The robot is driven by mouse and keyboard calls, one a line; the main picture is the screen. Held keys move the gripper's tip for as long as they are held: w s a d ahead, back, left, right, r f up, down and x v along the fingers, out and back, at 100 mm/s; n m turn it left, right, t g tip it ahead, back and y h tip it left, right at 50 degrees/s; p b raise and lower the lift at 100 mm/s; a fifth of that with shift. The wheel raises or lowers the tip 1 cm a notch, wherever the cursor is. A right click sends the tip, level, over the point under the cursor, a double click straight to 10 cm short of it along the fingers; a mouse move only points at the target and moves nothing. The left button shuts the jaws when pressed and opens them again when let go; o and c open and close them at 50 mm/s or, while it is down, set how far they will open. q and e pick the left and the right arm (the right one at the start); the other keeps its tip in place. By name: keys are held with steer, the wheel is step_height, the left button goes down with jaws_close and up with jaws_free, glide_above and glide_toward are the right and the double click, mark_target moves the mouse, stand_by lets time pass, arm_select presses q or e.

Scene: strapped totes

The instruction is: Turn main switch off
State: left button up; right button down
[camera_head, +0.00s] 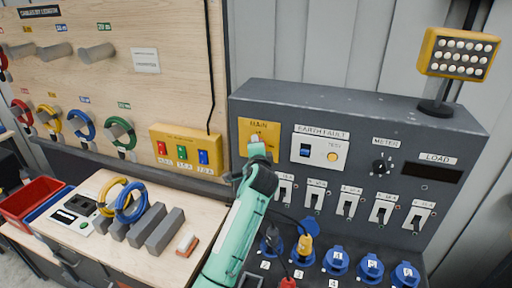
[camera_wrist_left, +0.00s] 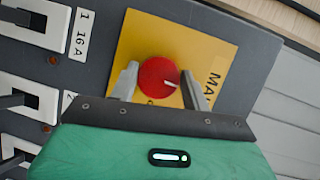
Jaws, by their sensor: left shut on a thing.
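The main switch is a red rotary knob (camera_wrist_left: 157,77) with a white pointer line, on a yellow plate (camera_wrist_left: 130,45) lettered MAIN. In the head view the yellow plate (camera_head: 246,128) sits at the upper left of the grey panel, and my gripper hides most of the knob. My left gripper (camera_head: 257,146) reaches it from below. In the left wrist view the grey fingers of the left gripper (camera_wrist_left: 159,88) are on both sides of the knob, shut on it. The pointer line lies toward the right finger and the MAIN lettering. My right gripper is not in view.
Right of the plate are the earth fault unit (camera_head: 320,147) and the meter knob (camera_head: 381,166). Below is a row of white toggle switches (camera_head: 350,201), then blue sockets (camera_head: 336,262). A bench (camera_head: 190,255) with cable coils (camera_head: 130,203) and grey blocks stands at left.

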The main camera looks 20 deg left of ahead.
arm_select(q)
steer(key=shift+n, duration=0.3)
stand_by(0.4)
steer(key=o, duration=1)
steer(key=b+v, duration=0.5)
steer(key=v, duration=0.8)
steer(key=shift+s+r, duration=0.2)
steer(key=shift+s, duration=0.15)
